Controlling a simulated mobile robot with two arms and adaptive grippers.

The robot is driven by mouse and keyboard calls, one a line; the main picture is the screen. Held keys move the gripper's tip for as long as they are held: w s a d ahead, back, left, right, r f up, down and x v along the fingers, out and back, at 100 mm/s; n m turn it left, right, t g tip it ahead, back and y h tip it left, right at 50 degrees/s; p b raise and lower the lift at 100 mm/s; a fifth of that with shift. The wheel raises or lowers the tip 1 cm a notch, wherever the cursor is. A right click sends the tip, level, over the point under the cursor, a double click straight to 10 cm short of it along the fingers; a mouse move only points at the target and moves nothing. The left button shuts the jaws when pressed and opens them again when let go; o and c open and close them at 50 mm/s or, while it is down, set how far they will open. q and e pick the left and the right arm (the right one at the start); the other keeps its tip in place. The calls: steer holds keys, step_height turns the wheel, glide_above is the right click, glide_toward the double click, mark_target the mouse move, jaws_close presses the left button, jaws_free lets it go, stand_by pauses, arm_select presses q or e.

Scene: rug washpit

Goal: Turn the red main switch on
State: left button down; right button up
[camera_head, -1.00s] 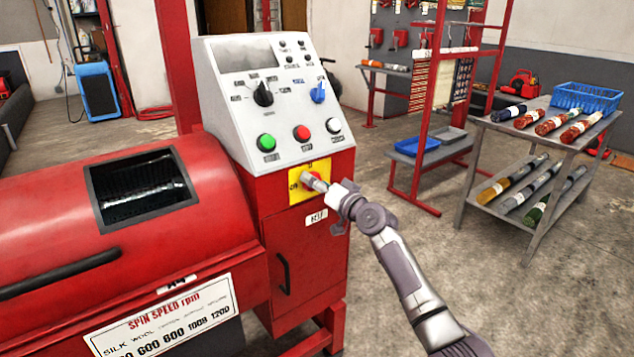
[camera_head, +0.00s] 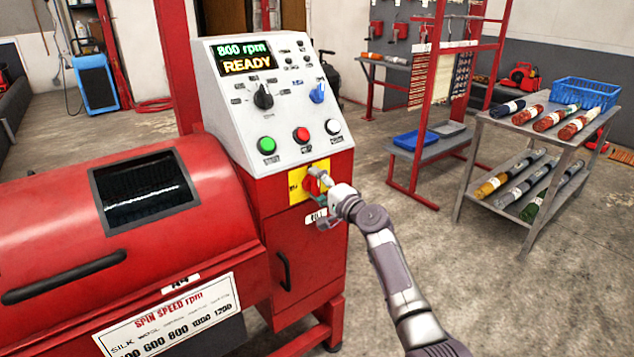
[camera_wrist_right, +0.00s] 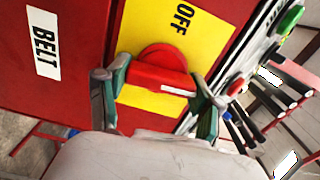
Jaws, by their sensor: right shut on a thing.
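The red main switch (camera_wrist_right: 160,72) is a round rotary knob with a bar handle on a yellow plate (camera_wrist_right: 205,35) marked OFF. In the head view the switch (camera_head: 312,185) sits on the yellow plate at the front of the machine's control cabinet. My right gripper (camera_wrist_right: 160,92) has its fingers on either side of the switch's bar and is shut on it. In the head view my right gripper (camera_head: 322,190) partly covers the switch. The display (camera_head: 246,58) above is lit and reads "800 rpm READY". My left gripper is not in view.
Green (camera_head: 267,145), red (camera_head: 301,134) and white buttons (camera_head: 333,127) sit above the switch, with a black knob (camera_head: 263,97) and a blue knob (camera_head: 317,92). A black cabinet handle (camera_head: 283,271) is below. A table (camera_head: 497,128) with rolls stands right; floor between is clear.

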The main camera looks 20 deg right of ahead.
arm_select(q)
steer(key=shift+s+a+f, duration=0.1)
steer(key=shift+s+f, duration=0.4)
arm_select(e)
steer(key=shift+f+m, duration=0.1)
steer(key=shift+m, duration=0.4)
steer(key=o, duration=1.2)
steer(key=shift+c, duration=0.2)
steer(key=shift+s, duration=0.1)
steer(key=v, duration=1.2)
